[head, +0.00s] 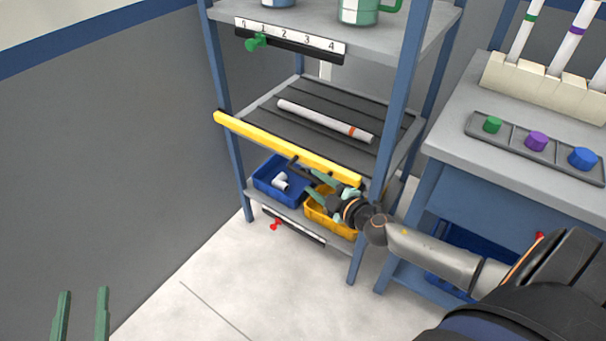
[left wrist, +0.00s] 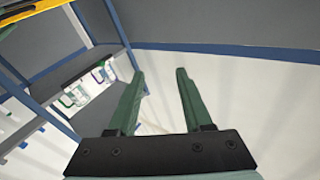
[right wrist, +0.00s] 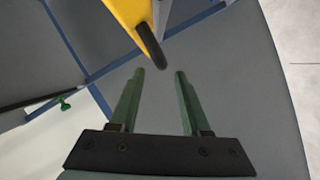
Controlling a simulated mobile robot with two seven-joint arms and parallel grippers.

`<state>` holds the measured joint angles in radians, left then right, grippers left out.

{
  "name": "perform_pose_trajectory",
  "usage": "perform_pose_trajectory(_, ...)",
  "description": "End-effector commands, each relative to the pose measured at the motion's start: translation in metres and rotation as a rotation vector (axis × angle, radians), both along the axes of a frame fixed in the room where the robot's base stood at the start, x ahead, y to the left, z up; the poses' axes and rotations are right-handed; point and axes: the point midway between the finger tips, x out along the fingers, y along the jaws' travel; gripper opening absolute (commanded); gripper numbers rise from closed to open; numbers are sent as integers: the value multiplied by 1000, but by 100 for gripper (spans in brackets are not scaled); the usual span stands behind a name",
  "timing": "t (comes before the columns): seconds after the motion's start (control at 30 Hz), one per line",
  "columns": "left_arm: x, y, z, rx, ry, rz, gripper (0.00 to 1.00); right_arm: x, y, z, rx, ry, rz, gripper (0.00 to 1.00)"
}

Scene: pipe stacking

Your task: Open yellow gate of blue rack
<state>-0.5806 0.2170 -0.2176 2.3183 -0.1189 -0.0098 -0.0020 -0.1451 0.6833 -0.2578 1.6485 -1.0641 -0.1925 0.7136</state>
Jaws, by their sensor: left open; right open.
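The yellow gate (head: 270,142) is a bar across the front of the blue rack's (head: 398,95) middle shelf. A black handle (head: 303,166) sticks out from the gate. My right gripper (head: 316,184) is open just below the gate, close to the handle. In the right wrist view, the handle (right wrist: 150,45) on the yellow gate (right wrist: 127,12) points toward the gap between my open fingertips (right wrist: 162,72), seemingly just beyond them. My left gripper (head: 82,292) is open and empty at the lower left, away from the rack; it also shows open in the left wrist view (left wrist: 160,72).
A white pipe (head: 325,121) with an orange band lies on the shelf behind the gate. Blue (head: 275,190) and yellow (head: 325,217) bins stand below. A grey side table (head: 510,170) stands right of the rack. The floor in front is clear.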

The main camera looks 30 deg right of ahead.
Motion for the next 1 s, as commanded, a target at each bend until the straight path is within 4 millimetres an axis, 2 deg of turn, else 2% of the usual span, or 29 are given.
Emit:
perform_pose_trajectory(0.2, -1, -1, 11, 1, -52, -8, 50, 32, 2, -6, 0, -2, 0, 47)
perform_pose_trajectory(0.4, -4, -2, 22, 1, -104, -16, 50, 51, 3, -11, 2, -1, 0, 47)
perform_pose_trajectory(0.57, -6, -3, 37, -2, -153, -22, 50, 56, 4, -13, 1, 0, 1, 47)
perform_pose_trajectory(0.83, -5, -3, 40, -1, -164, -21, 50, 57, 4, -13, 1, 0, 1, 47)
perform_pose_trajectory(1.0, -4, -2, 39, 1, -160, -22, 50, 57, 4, -13, 1, 1, 0, 29)
